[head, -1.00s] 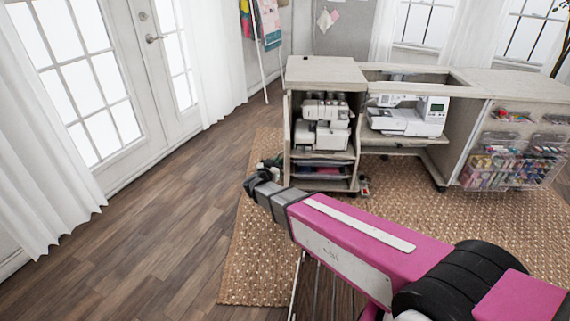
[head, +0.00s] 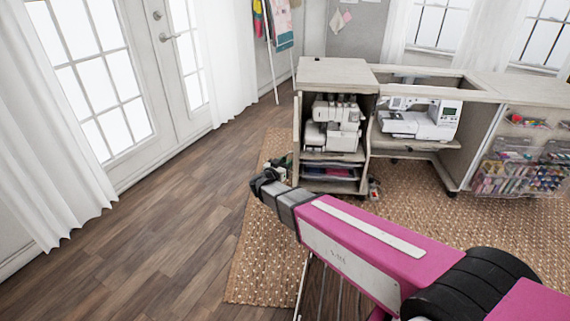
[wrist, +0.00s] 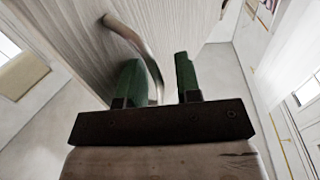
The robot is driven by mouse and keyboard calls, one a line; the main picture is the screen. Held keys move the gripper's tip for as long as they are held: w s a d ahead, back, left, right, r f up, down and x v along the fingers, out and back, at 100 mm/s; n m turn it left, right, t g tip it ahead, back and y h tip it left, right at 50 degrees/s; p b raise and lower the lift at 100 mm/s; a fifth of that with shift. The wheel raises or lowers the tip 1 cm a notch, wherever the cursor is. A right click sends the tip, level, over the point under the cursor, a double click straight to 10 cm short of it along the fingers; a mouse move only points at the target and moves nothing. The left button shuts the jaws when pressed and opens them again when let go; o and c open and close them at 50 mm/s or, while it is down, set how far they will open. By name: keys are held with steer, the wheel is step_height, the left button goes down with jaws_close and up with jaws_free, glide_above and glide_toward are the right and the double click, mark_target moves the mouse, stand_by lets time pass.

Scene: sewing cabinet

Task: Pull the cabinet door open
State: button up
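The cabinet (head: 336,73) stands near the middle of the head view, its interior with a white machine and shelves in plain sight. A narrow upright panel at its left edge (head: 298,135) shows nearly edge-on and looks like the door. In the wrist view a pale wood-grain door (wrist: 75,40) fills the upper left, with a curved metal handle (wrist: 130,42). My gripper (wrist: 162,80) has its two green fingers apart, with the handle's lower end between them. The handle is nearer the left finger; contact is unclear. In the head view my gripper (head: 282,166) is small, low beside the cabinet's left edge.
A sewing machine (head: 420,122) sits in the desk to the right, with clear thread bins (head: 520,175) beyond. A woven rug (head: 265,250) lies below. Wood floor (head: 170,210) is clear on the left, toward the glazed doors (head: 90,80).

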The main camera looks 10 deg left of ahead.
steer(key=v, duration=1)
steer(key=shift+s, duration=0.4)
steer(key=shift+a, duration=0.1)
